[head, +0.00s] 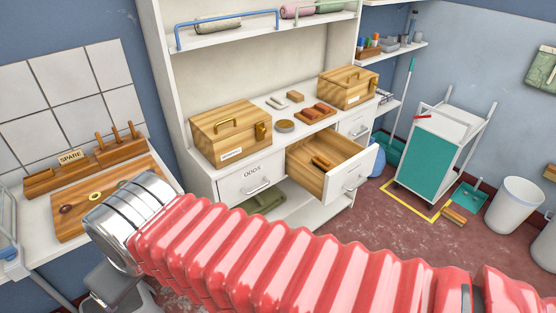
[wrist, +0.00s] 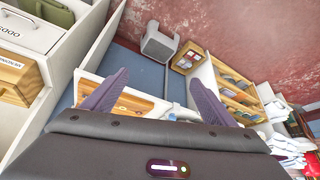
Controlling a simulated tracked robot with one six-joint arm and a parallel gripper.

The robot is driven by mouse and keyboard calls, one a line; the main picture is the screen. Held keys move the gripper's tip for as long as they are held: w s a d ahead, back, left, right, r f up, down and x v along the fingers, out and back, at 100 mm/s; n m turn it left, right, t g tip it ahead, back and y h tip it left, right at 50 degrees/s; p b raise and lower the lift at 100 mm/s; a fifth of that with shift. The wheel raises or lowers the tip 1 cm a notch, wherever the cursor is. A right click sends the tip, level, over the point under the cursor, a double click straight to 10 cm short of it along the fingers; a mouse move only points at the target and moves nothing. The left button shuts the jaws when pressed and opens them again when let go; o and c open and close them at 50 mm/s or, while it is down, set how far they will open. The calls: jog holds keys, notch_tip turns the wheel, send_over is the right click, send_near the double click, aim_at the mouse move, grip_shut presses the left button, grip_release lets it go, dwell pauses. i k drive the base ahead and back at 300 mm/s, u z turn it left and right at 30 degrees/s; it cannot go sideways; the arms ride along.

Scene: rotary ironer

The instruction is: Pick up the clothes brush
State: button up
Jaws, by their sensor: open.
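A brown wooden item that may be the clothes brush (head: 322,162) lies in the open drawer (head: 341,178) of the white cabinet in the head view. It is too small to be sure; reddish-brown brush-like pieces (head: 318,110) also lie on a small wooden tray on the counter above. My gripper (wrist: 158,77) shows in the wrist view with its two purple fingers apart and nothing between them. It is well away from the drawer, and no brush can be made out in the wrist view. The fingers are not visible in the head view.
Two wooden boxes (head: 231,134) (head: 347,87) stand on the counter beside the tray. A wooden board (head: 105,199) lies on the left worktop. A trolley (head: 440,148) and white bin (head: 514,205) stand at right. My red-sleeved arm crosses the foreground below the open drawer.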

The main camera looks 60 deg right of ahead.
aim_at(325, 166)
jog(key=z, duration=2.45)
jog(key=k, duration=0.65)
jog(key=z, duration=0.2)
jog(key=i, duration=1.15)
jog(key=u, duration=0.35)
